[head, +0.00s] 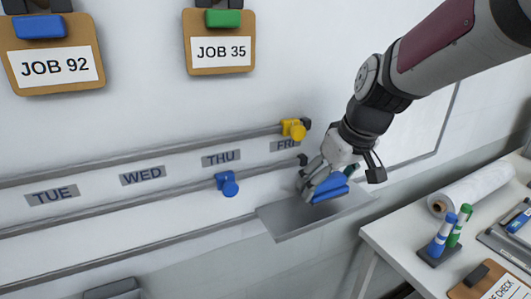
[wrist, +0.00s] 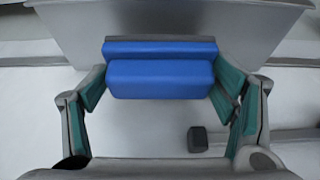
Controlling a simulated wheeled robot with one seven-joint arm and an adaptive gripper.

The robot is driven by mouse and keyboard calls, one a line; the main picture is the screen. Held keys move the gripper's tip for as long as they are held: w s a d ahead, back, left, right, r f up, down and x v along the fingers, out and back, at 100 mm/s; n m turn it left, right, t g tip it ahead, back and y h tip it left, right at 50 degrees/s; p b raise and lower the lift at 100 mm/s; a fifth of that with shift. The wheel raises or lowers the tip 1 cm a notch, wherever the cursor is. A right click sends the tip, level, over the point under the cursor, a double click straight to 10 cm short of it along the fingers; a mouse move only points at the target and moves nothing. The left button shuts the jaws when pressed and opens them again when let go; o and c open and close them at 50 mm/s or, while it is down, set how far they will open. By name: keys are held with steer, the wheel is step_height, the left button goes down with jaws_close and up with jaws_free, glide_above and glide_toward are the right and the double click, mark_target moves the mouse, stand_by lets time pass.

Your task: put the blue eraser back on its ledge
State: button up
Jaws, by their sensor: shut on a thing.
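The blue eraser (head: 328,187) is held between the fingers of my gripper (head: 325,184), just over the grey ledge (head: 285,219) on the wall. In the wrist view the eraser (wrist: 160,78) sits between the two green-padded fingers of my gripper (wrist: 160,98), with the grey ledge (wrist: 270,25) behind it. The right finger looks close to the eraser's end; the left finger is close to the other end. I cannot tell whether the eraser's underside touches the ledge.
Rails with a yellow slider (head: 294,129) and a blue slider (head: 227,183) run left of the ledge. A white table (head: 400,240) at right holds a paper roll (head: 475,188), markers (head: 441,237) and a clipboard (head: 492,284). Job clipboards (head: 219,50) hang above.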

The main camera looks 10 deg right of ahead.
step_height(320, 180, down, 2)
steer(key=shift+f, duration=0.2)
steer(key=o, duration=1)
steer(key=shift+o, duration=0.2)
steer(key=shift+r, duration=0.15)
steer(key=v, duration=1.1)
steer(key=s+f+m, duration=0.1)
steer(key=s+f, duration=0.1)
steer(key=s, duration=0.6)
steer(key=s+a+f+m+h, duration=0.1)
steer(key=s+m, duration=0.1)
steer(key=s, duration=0.6)
steer(key=shift+f+m+t, duration=0.3)
steer(key=shift+f+t, duration=0.1)
